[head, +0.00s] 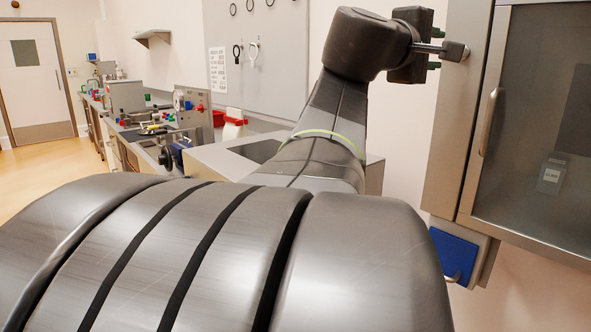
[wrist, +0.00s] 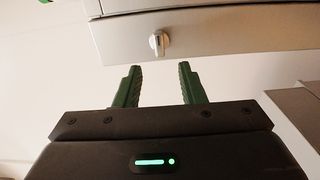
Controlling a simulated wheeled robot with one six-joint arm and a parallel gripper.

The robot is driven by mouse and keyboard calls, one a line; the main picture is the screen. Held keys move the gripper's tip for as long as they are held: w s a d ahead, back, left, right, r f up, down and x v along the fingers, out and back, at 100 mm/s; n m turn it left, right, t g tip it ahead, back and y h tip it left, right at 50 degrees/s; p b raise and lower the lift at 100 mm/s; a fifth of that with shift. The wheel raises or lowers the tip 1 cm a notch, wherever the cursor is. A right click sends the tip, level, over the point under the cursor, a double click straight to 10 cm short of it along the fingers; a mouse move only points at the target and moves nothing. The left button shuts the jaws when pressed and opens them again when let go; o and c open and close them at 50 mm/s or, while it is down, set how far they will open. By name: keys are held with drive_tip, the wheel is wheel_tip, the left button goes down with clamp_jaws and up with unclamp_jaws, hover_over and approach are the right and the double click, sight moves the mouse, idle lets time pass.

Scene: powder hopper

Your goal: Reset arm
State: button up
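My arm (head: 335,110) rises in the middle of the head view and bends right at the top. My gripper shows in the wrist view (wrist: 156,88), with two green fingers standing apart and nothing between them. In the head view the gripper (head: 436,48) is at the upper right, close to the steel cabinet's left side, partly hidden by my wrist. I cannot tell whether it touches the cabinet. A small light-coloured knob (wrist: 159,42) on a metal panel shows above the fingers in the wrist view.
A steel cabinet (head: 462,120) with a dark glass door stands at the right. A blue box (head: 453,255) sits under it. A bench with tools and bottles runs along the left-back wall. A pegboard (head: 285,60) hangs behind. The floor (head: 40,175) at far left is clear.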

drive_tip(key=x, duration=1)
drive_tip(key=s+a+n+p, duration=0.7)
drive_tip(key=a+n+p, duration=0.1)
drive_tip(key=n+p, duration=0.1)
drive_tip(key=shift+n, duration=0.4)
